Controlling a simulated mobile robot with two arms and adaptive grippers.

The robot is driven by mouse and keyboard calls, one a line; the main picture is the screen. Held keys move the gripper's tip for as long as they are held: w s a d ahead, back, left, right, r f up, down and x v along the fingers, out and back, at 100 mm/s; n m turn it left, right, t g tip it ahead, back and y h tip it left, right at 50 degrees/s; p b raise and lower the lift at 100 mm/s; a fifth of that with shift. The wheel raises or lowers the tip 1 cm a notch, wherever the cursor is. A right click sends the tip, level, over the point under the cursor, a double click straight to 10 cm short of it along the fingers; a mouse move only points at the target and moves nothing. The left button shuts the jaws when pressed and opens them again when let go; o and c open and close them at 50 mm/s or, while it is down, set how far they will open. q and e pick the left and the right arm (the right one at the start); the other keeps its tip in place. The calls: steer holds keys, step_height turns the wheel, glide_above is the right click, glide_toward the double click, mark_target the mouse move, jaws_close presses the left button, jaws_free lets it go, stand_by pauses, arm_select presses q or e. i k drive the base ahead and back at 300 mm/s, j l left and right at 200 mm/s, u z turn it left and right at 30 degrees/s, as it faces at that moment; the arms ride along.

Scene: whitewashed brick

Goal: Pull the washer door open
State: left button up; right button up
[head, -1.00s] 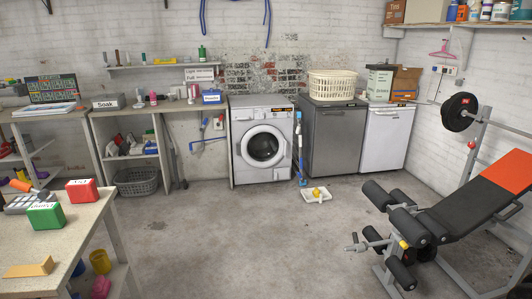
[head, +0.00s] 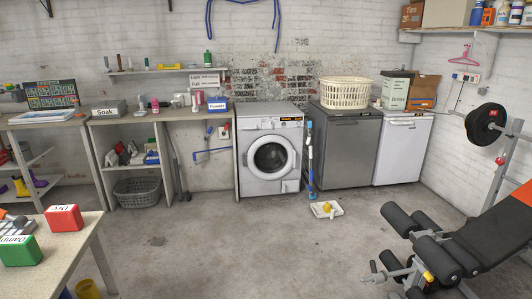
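The white front-loading washer (head: 256,186) stands against the back brick wall, between the wooden bench and a dark grey appliance. Its round door (head: 271,157), with a pale ring and dark glass, faces me and looks shut. The control panel is along the top of its front. Neither of my grippers shows in the head view, so their positions relative to the door cannot be seen.
A blue and white upright stick (head: 310,160) and a white tray (head: 326,209) stand at the washer's right front. A weight bench (head: 440,240) is at right, a table (head: 75,240) at left front. The concrete floor (head: 215,250) between is clear.

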mark_target(273, 161)
steer(key=i, duration=4.15)
